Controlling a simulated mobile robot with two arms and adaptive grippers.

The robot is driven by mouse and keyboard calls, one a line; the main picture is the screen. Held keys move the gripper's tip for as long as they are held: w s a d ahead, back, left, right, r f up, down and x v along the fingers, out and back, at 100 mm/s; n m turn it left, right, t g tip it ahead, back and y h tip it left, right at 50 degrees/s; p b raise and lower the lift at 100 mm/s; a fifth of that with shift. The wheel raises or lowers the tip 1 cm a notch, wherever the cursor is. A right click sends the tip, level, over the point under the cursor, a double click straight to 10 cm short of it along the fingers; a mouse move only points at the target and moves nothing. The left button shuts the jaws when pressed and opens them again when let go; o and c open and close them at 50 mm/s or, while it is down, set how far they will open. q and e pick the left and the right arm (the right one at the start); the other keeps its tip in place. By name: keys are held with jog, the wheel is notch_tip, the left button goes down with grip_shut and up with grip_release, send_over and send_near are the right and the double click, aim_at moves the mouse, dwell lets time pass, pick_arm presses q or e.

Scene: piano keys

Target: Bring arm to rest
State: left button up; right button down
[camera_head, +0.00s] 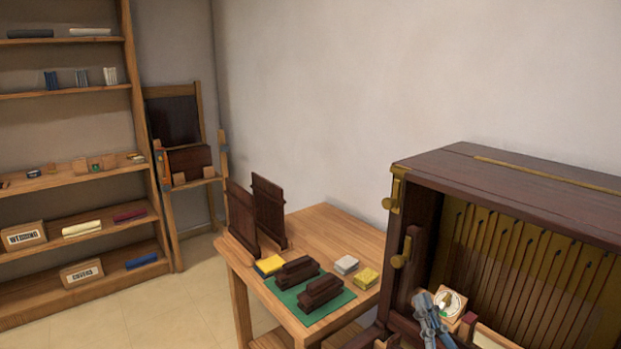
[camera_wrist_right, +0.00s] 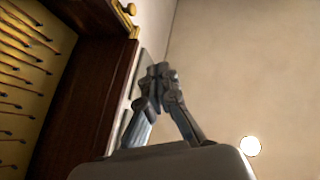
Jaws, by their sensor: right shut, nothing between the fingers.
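My right gripper (camera_head: 424,303) shows at the lower right of the head view, in front of the open dark wooden piano case (camera_head: 540,190). In the right wrist view the right gripper (camera_wrist_right: 160,72) has its fingertips together with nothing between them. It points up along the front edge of the case (camera_wrist_right: 88,85), with pale wall behind it. Whether it touches the case cannot be told. A small round dial or gauge (camera_head: 450,303) on a wooden block sits just right of the gripper in the head view. My left gripper is not in view.
A shelf (camera_head: 70,180) and an easel-like stand (camera_head: 182,120) stand farther back. Floor is clear left of the table.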

notch_tip(320, 180, down, 12)
jog(key=s+a+g+h, duration=0.2)
jog(key=g, duration=0.5)
jog(key=s+d+f+m+g+h, duration=0.1)
jog(key=s+d+f+g+h, duration=0.1)
jog(key=s+f+g, duration=0.8)
jog(key=s+d+f+g+h, duration=0.1)
jog(key=s+f+g+h, duration=0.2)
jog(key=s+f, duration=0.8)
jog(key=s+f+g, duration=0.1)
jog(key=s+f, duration=0.2)
jog(key=f, duration=0.7)
jog(key=s+f+g, duration=0.1)
jog(key=s+f, duration=0.1)
jog(key=f, duration=0.9)
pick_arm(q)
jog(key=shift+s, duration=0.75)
pick_arm(e)
jog(key=s+d+f, duration=0.3)
jog(key=s+f, duration=1.3)
jog(key=s, duration=0.1)
jog(key=shift+g, duration=0.4)
jog(key=shift+s+f, duration=0.1)
